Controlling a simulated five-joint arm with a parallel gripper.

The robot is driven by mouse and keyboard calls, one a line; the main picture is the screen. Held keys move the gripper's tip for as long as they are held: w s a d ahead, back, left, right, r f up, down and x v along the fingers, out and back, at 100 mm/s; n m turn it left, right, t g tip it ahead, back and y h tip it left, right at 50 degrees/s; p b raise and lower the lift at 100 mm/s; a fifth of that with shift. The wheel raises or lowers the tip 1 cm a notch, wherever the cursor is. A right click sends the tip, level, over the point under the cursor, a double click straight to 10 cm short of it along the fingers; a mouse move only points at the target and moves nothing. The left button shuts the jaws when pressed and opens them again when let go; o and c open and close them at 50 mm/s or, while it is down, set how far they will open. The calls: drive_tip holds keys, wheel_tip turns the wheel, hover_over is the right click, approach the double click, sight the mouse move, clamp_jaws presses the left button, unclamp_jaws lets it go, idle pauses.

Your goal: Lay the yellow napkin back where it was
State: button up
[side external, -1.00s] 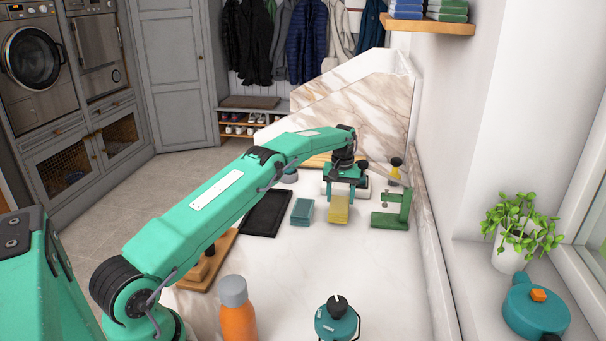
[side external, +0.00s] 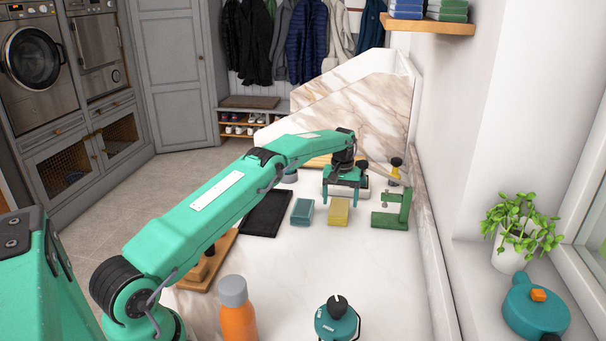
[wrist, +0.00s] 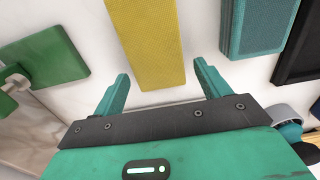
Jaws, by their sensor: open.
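The yellow napkin (side external: 339,212) lies flat on the pale marble top, between a teal block-like folded cloth (side external: 302,211) and a green stand (side external: 392,208). In the wrist view the yellow napkin (wrist: 148,40) shows a woven surface, with its far end cut off by the top edge. My gripper (side external: 342,197) is just beyond the napkin's far end in the side view. In the wrist view my gripper (wrist: 161,70) has its fingers spread, with the napkin's near end between and just ahead of the tips. Nothing is held.
A dark tray (side external: 265,213) lies left of the teal cloth (wrist: 258,25). The green stand (wrist: 50,57) is close on the other side. An orange bottle (side external: 238,314) and a teal knobbed container (side external: 337,319) stand nearer the camera. The marble between is clear.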

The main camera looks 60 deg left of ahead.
drive_tip(key=shift+r, duration=3.9)
drive_tip(key=shift+r, duration=0.1)
drive_tip(key=shift+r, duration=0.25)
wheel_tip(320, 180, up, 7)
drive_tip(key=t, duration=0.2)
hover_over(340, 201)
drive_tip(key=d, duration=0.2)
wheel_tip(340, 201, up, 7)
drive_tip(key=d+m, duration=0.1)
drive_tip(key=d, duration=0.2)
drive_tip(key=s+d+r+m+t, duration=0.2)
drive_tip(key=s+d+r, duration=0.55)
drive_tip(key=s, duration=0.35)
drive_tip(key=s+d+m, duration=0.1)
drive_tip(key=s+d, duration=0.1)
drive_tip(key=s, duration=0.3)
drive_tip(key=s+d+r+m, duration=0.1)
drive_tip(key=s+d, duration=0.1)
drive_tip(key=s, duration=0.4)
drive_tip(key=s+d+m, duration=0.1)
drive_tip(key=s+d, duration=0.2)
drive_tip(key=s, duration=0.2)
drive_tip(key=s+d+f+m, duration=0.1)
drive_tip(key=s+f, duration=0.3)
drive_tip(key=s, duration=0.3)
drive_tip(key=s+d+f+m+t, duration=0.1)
drive_tip(key=s+d+f+m, duration=0.1)
drive_tip(key=s+f, duration=0.2)
drive_tip(key=s, duration=0.3)
drive_tip(key=shift+t, duration=0.3)
